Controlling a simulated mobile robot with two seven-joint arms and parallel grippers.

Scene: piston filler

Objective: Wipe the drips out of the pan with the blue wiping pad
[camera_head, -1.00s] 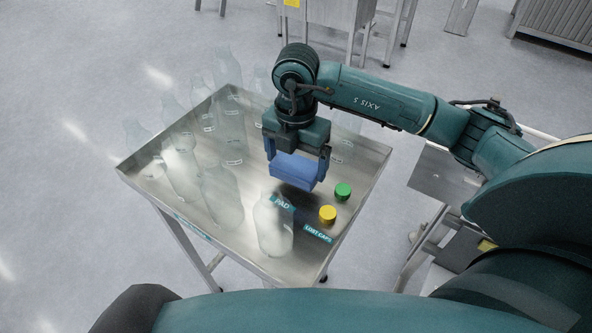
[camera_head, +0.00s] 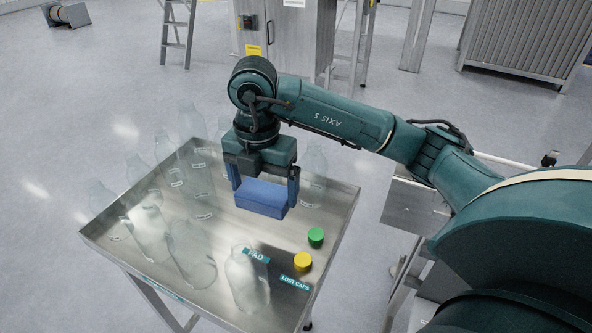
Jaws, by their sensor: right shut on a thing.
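The blue wiping pad (camera_head: 262,197) is held between the fingers of my right gripper (camera_head: 264,190), which is shut on it. The pad hangs level above the metal tray table, over its right half, behind the label reading PAD (camera_head: 257,256). A small gap seems to lie between the pad and the table top. The pan and its drips cannot be made out in this view. My left gripper is not in view.
The tray table (camera_head: 335,205) has a raised rim. Several clear bottles (camera_head: 248,280) stand on its left, back and front. A green cap (camera_head: 316,236) and a yellow cap (camera_head: 303,261) lie at the right, near the LOST CAPS label (camera_head: 295,284). Metal cabinets stand behind.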

